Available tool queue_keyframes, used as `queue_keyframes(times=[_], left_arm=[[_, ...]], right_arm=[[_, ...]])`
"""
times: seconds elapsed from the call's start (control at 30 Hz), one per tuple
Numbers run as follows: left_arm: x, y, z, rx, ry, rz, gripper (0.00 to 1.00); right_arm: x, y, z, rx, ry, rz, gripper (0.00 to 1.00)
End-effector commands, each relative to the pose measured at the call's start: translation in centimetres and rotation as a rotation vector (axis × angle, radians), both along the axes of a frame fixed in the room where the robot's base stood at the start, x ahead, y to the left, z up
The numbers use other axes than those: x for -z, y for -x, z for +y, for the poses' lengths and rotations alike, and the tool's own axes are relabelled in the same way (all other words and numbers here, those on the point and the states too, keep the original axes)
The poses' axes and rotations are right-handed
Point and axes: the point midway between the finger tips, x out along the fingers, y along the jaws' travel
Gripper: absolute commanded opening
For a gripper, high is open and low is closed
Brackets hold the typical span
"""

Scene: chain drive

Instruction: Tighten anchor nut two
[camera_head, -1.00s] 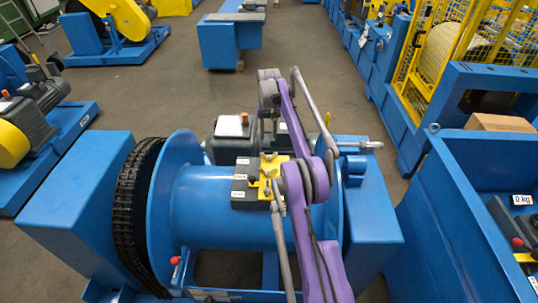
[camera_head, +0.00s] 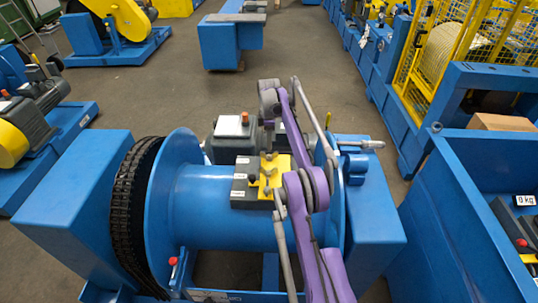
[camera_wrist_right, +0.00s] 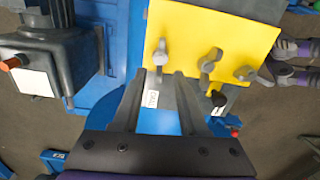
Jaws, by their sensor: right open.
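A yellow plate (camera_head: 284,163) on a dark grey block (camera_head: 245,180) sits on top of the blue drum (camera_head: 205,203). In the right wrist view the yellow plate (camera_wrist_right: 235,25) carries grey wing nuts: one at the left (camera_wrist_right: 160,52), one in the middle (camera_wrist_right: 209,61) and one at the right (camera_wrist_right: 245,73). I cannot tell which is nut two. My right gripper (camera_wrist_right: 160,76) is open and empty. Its fingertips appear just below the left wing nut in that view; contact is not visible. In the head view my purple right arm hides part of the plate. My left gripper is not in view.
A grey motor box (camera_head: 232,126) with a red button stands behind the drum. A black chain (camera_head: 128,205) wraps the drum's left side. A blue bin (camera_head: 455,215) with a "0 kg" label stands at the right. The floor behind the winch is partly clear.

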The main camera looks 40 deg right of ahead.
Motion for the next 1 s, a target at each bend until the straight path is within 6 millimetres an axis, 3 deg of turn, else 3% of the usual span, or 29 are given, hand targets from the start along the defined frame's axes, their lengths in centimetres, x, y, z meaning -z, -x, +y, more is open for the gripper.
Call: queue_keyframes(times=[0.1, 0.3, 0.73, 0.77, 1.0], left_arm=[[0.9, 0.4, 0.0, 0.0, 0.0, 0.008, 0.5], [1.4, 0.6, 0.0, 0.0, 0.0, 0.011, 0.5], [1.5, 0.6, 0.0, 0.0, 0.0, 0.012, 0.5], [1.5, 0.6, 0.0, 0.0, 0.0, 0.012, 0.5], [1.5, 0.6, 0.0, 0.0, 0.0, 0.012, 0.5]], right_arm=[[2.8, 0.1, 0.0, 0.0, 0.0, 0.002, 0.42], [5.5, 0.1, 0.0, 0.001, -0.001, 0.001, 0.42], [6.6, 0.0, 0.0, 0.002, 0.0, 0.0, 0.42], [6.6, 0.0, 0.0, 0.002, 0.0, 0.0, 0.41], [6.6, 0.0, 0.0, 0.002, 0.0, 0.0, 0.0]])
